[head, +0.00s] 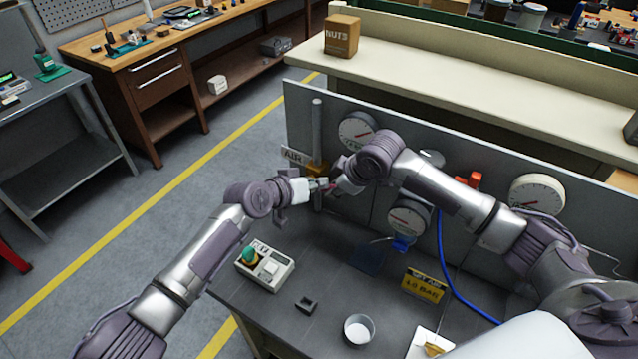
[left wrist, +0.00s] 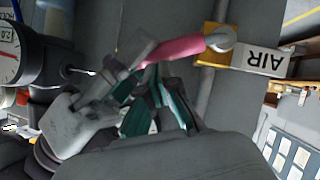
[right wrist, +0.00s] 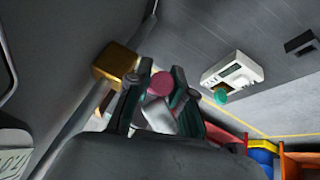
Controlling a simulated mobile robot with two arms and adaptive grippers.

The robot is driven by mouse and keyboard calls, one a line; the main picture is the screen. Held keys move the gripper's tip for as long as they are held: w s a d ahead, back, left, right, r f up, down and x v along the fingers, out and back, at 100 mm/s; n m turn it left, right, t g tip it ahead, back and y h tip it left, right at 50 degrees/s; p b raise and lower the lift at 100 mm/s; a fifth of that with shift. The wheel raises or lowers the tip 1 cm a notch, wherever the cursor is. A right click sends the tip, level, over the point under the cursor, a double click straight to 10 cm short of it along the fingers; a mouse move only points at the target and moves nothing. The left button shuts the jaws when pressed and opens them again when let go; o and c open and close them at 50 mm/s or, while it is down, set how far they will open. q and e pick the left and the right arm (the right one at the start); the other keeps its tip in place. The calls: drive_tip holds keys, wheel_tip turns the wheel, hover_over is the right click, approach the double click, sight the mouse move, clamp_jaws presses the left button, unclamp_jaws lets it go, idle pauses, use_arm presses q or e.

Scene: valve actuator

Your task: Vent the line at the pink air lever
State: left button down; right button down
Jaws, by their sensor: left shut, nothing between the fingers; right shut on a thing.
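The pink air lever (left wrist: 180,47) extends from the brass valve body (head: 317,169) on a vertical grey pipe, beside the AIR sign (head: 294,156). In the left wrist view the lever's outer end reaches the right gripper's fingers. My right gripper (right wrist: 160,92) is shut on the lever, whose round pink end (right wrist: 160,86) shows between its fingers. My left gripper (head: 321,184) is shut and empty, close beside the lever and the right gripper. The two grippers overlap in the head view, so I cannot tell whether they touch.
Gauges (head: 357,128) and a red valve handle (head: 468,180) sit on the grey panel. A control box with a green knob (head: 265,266), a small black block (head: 307,305) and a white cup (head: 359,330) stand on the dark bench. A blue hose (head: 452,275) hangs at right.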

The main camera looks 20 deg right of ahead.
use_arm(q)
drive_tip(key=shift+s+d+f, duration=0.1)
drive_tip(key=shift+s+f, duration=0.25)
drive_tip(key=shift+f, duration=0.4)
use_arm(e)
drive_tip(key=shift+a+r, duration=0.1)
drive_tip(key=shift+a, duration=0.2)
drive_tip(key=c, duration=1)
unclamp_jaws()
drive_tip(key=shift+d, duration=0.15)
use_arm(q)
drive_tip(key=shift+d, duration=0.25)
drive_tip(key=shift+r, duration=0.15)
use_arm(e)
drive_tip(key=shift+d, duration=0.1)
use_arm(q)
drive_tip(key=shift+w, duration=0.1)
